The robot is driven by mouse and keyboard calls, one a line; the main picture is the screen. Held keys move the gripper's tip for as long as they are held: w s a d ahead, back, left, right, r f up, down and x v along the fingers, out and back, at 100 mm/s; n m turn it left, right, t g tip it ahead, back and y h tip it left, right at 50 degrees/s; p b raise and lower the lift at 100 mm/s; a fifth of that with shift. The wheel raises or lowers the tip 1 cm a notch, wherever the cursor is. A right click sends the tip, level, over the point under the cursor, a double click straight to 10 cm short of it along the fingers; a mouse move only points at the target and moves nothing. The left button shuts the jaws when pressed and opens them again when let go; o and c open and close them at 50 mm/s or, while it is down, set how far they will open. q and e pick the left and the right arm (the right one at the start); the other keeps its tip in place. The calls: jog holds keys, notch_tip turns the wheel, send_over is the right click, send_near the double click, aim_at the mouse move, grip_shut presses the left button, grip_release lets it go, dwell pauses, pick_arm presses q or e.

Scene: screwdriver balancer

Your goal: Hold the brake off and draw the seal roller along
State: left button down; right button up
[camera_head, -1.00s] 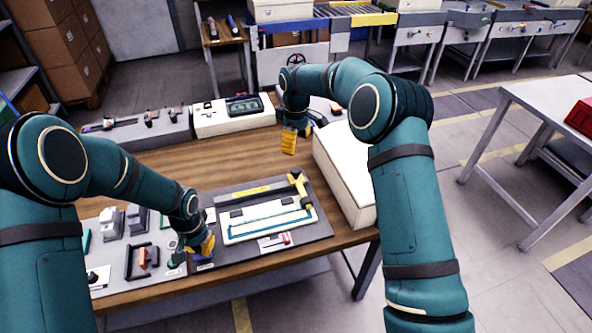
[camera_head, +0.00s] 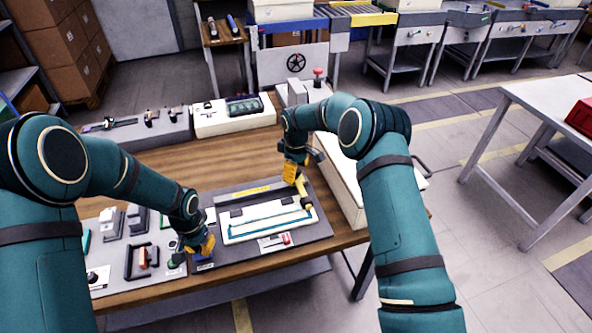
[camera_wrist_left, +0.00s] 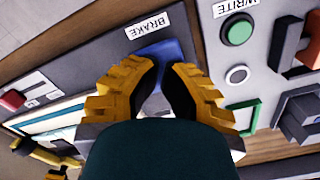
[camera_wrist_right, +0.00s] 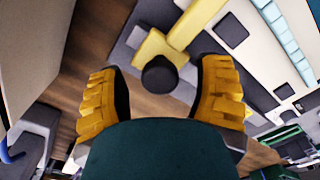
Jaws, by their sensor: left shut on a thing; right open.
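The seal roller (camera_head: 305,193) has a yellow handle at the right end of a pale plate with a teal strip (camera_head: 268,225). In the right wrist view its round black knob (camera_wrist_right: 160,75) and yellow bar (camera_wrist_right: 158,45) lie between my right fingers. My right gripper (camera_head: 291,173) is open just above the handle, apart from it as far as I can see. My left gripper (camera_head: 204,247) is shut on the blue brake (camera_wrist_left: 160,50) beside its BRAKE label (camera_wrist_left: 148,25). The fingers hide much of the brake.
A long white box (camera_head: 345,190) stands close to the right of the roller's grey board (camera_head: 318,240). A panel with a green button (camera_wrist_left: 238,31) and black fixtures lies beside the brake. White and grey units (camera_head: 233,115) line the table's back. Wood between is clear.

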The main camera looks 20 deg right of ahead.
grip_shut()
pick_arm(q)
jog(key=shift+s, duration=0.1)
pick_arm(e)
jog(key=a, duration=2.1)
jog(key=shift+a+f, duration=0.1)
jog(key=shift+a, duration=0.15)
jog(key=shift+s+a, duration=0.1)
jog(key=shift+a, duration=0.4)
pick_arm(q)
jog(key=shift+d, duration=0.1)
pick_arm(e)
grip_release()
jog(key=shift+a, duration=0.15)
notch_tip(320, 180, up, 12)
